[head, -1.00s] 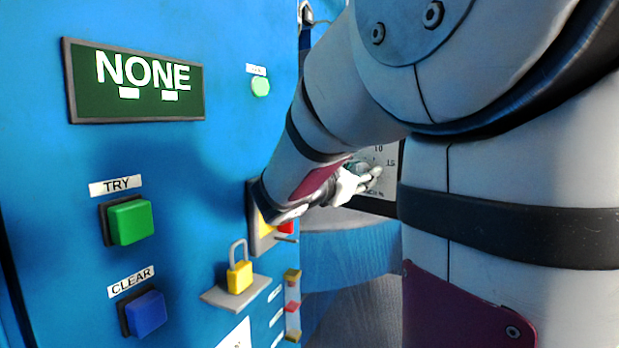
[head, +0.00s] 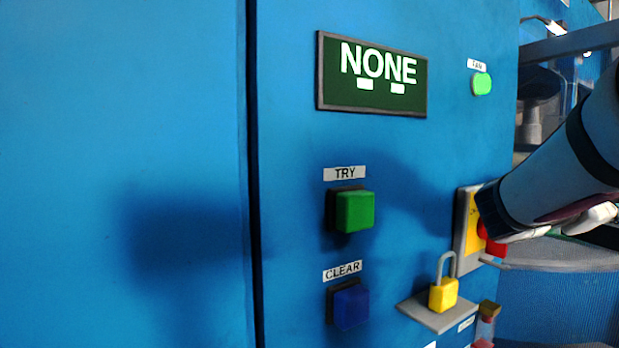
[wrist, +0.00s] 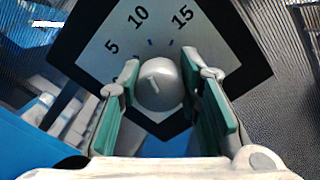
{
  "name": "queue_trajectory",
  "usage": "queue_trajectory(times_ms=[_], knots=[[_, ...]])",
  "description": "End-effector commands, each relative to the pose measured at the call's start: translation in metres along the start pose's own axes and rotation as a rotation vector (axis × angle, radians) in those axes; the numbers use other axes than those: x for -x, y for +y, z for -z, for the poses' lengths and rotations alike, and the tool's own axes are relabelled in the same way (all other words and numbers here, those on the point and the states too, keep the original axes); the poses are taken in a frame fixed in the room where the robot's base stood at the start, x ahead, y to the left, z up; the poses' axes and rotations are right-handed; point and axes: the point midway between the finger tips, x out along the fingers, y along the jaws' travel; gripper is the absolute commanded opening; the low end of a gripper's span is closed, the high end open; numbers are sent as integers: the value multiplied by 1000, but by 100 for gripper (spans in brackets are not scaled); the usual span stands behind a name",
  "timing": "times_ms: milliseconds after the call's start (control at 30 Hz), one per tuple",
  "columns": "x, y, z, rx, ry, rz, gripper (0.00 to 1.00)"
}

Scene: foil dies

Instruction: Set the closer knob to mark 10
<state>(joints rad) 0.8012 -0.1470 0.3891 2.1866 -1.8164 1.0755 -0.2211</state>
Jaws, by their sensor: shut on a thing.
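In the wrist view a round grey knob (wrist: 159,93) sits on a pale dial plate (wrist: 105,58) with a dark border. The numbers 5, 10 and 15 show along its upper part. A short light line shows on the knob's face; I cannot tell exactly which mark it points at. My gripper (wrist: 166,76) has its green-padded fingers on either side of the knob and is shut on it. In the head view only part of my arm shows at the right edge; the knob and dial are out of view there.
In the head view a blue cabinet carries a display (head: 372,75) reading NONE, a green TRY button (head: 355,211), a blue CLEAR button (head: 350,307) and a small green light (head: 481,84). A yellow padlock (head: 443,294) and a red switch (head: 493,243) sit near my arm.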

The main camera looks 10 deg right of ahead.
Motion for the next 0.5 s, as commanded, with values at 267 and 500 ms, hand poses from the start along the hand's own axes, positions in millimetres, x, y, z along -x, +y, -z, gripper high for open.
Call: queue_trajectory(times_ms=[267,500], knots=[[0,-1,1,2,2,1,53],[0,0,0,2,1,0,53]])
